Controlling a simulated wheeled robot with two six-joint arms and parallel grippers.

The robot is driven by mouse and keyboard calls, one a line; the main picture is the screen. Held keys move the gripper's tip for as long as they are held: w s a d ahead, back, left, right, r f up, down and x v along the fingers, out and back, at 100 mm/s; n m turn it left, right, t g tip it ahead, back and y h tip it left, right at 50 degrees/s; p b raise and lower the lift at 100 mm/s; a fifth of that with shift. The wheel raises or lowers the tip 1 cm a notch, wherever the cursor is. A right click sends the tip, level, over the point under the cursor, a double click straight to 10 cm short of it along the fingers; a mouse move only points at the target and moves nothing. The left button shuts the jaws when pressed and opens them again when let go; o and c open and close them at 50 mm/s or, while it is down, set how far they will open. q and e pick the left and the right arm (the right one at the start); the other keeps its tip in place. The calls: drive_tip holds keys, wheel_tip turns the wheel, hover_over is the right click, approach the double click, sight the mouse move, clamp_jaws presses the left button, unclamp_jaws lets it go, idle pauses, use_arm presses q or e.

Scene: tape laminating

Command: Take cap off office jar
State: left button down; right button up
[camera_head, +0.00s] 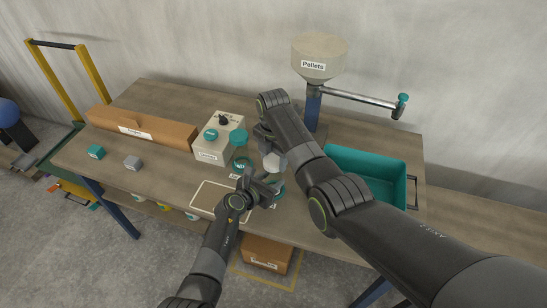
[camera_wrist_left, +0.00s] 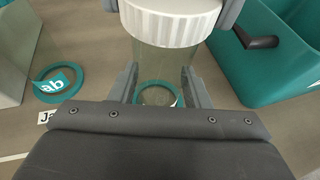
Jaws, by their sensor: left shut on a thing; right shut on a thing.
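The office jar is a clear jar (camera_wrist_left: 165,62) with a white ribbed cap (camera_wrist_left: 172,22), large in the left wrist view. The cap sits at the top of the clear body; I cannot see a gap between them. In the head view the white cap (camera_head: 271,162) shows partly behind my arms. My left gripper (camera_head: 266,184) is shut on the jar's body, with a finger on each side (camera_wrist_left: 160,88). My right gripper (camera_head: 268,146) is shut on the cap from above, its fingers at either side in the left wrist view. A teal ring (camera_wrist_left: 158,84) shows through and below the jar.
A teal bin (camera_head: 375,165) stands to the right. A pellet hopper (camera_head: 319,58) stands behind. A beige box with a dial (camera_head: 216,149) is left of the jar, beside a teal ring (camera_head: 243,164). A framed mat (camera_head: 209,196) lies in front. A long cardboard box (camera_head: 140,127) lies far left.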

sight(273, 160)
drive_tip(key=shift+r, duration=0.2)
idle(0.5)
drive_tip(key=shift+r, duration=0.9)
drive_tip(key=shift+r, duration=2)
use_arm(q)
drive_tip(key=c, duration=0.7)
unclamp_jaws()
drive_tip(key=shift+s+a, duration=0.1)
